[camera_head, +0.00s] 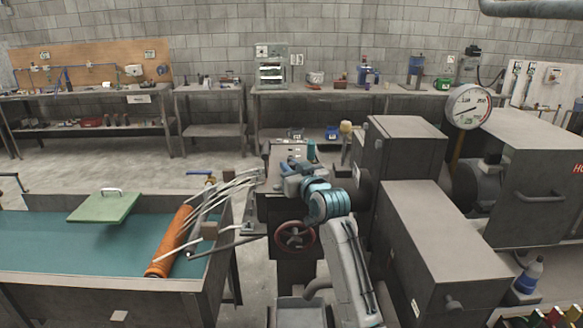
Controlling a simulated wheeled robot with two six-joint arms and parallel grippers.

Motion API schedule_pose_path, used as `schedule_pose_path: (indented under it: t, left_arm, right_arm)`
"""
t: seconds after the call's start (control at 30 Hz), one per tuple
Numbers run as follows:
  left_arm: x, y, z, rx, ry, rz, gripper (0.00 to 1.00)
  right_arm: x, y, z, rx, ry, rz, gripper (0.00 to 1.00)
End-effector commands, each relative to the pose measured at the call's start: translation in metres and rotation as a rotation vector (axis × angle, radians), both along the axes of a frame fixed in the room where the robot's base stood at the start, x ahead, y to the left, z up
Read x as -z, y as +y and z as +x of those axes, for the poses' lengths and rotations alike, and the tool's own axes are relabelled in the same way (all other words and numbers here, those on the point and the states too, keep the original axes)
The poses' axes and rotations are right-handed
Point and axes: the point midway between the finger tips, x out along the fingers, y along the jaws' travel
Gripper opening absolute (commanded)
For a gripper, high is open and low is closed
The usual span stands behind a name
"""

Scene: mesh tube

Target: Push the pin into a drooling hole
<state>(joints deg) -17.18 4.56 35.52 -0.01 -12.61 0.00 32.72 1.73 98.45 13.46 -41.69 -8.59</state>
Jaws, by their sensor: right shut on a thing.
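An orange tube (170,241) lies slanted at the right end of the teal-floored trough (60,240). Several pale, thin curved streaks (213,196) run from its upper part toward my right gripper; they look like jets from holes. My right arm rises from the bottom centre and bends left. My right gripper (256,184) is to the right of the tube, apart from it and above the trough's right end. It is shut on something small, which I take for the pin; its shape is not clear. My left gripper is out of view.
A green lid-like board (104,206) with a handle sits at the trough's back edge. A red handwheel (295,236) is below my right arm. Large grey machine boxes (440,240) and a pressure gauge (467,107) stand at right. Cluttered workbenches (330,90) line the back wall.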

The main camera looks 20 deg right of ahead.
Motion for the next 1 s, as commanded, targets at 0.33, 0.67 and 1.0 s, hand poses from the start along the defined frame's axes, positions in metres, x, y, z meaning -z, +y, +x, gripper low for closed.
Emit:
schedule_pose_path:
  t: [0.33,0.67,1.0]
  left_arm:
    - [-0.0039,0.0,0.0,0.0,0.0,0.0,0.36]
    - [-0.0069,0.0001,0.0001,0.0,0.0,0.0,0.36]
    - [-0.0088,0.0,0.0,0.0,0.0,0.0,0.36]
  right_arm:
    - [0.0014,0.0001,0.0,0.0,0.001,0.001,0.0]
    - [0.0019,0.0001,0.0,0.0,0.003,0.001,0.0]
    - [0.0027,0.0002,0.0,0.0,0.004,0.0,0.0]
